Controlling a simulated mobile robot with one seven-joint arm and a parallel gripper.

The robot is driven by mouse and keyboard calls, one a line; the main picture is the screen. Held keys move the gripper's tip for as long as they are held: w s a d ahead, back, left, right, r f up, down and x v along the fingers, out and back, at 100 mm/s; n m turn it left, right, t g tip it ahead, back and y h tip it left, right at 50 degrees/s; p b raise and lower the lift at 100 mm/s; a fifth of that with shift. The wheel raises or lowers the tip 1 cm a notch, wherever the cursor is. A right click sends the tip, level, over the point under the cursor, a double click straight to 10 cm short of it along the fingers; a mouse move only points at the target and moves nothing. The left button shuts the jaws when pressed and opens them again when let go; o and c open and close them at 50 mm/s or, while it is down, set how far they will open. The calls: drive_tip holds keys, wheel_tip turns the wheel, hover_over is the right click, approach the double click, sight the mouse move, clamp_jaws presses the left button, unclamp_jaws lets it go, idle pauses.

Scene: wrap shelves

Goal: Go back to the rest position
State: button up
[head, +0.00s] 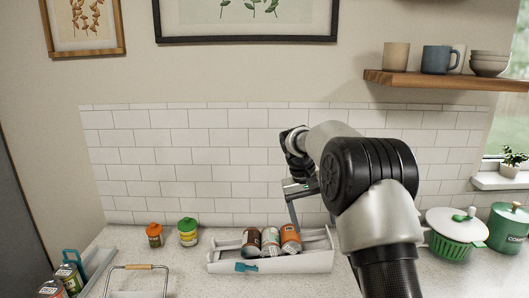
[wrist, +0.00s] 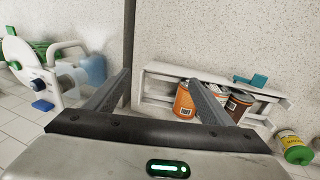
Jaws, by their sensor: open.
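My gripper (head: 293,215) hangs above the right part of a white tray (head: 300,264) on the counter in the head view. In the wrist view my gripper (wrist: 160,80) has its two fingers apart with nothing between them. The tray holds three cans: a dark brown-red one (head: 251,241), a pale-labelled one (head: 270,243) and an orange one (head: 290,238). They lean inside it. The orange can also shows in the wrist view (wrist: 184,101), partly beside a finger. Whether a finger touches a can, I cannot tell.
An orange-lidded jar (head: 154,236) and a green-lidded jar (head: 188,233) stand left of the tray. A wire-handled caddy (head: 138,268) is at front left. A white-and-green colander pot (head: 456,236) stands at right. A wall shelf (head: 445,79) with mugs and bowls is at upper right.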

drive_tip(key=s+r+t+y, duration=0.1)
drive_tip(key=s+r+t, duration=0.1)
drive_tip(key=s+r, duration=1.3)
drive_tip(key=s+f+t+y, duration=0.2)
drive_tip(key=s+f+t, duration=0.1)
drive_tip(key=s, duration=1.9)
drive_tip(key=shift+a+f, duration=0.35)
drive_tip(key=shift+f, duration=0.2)
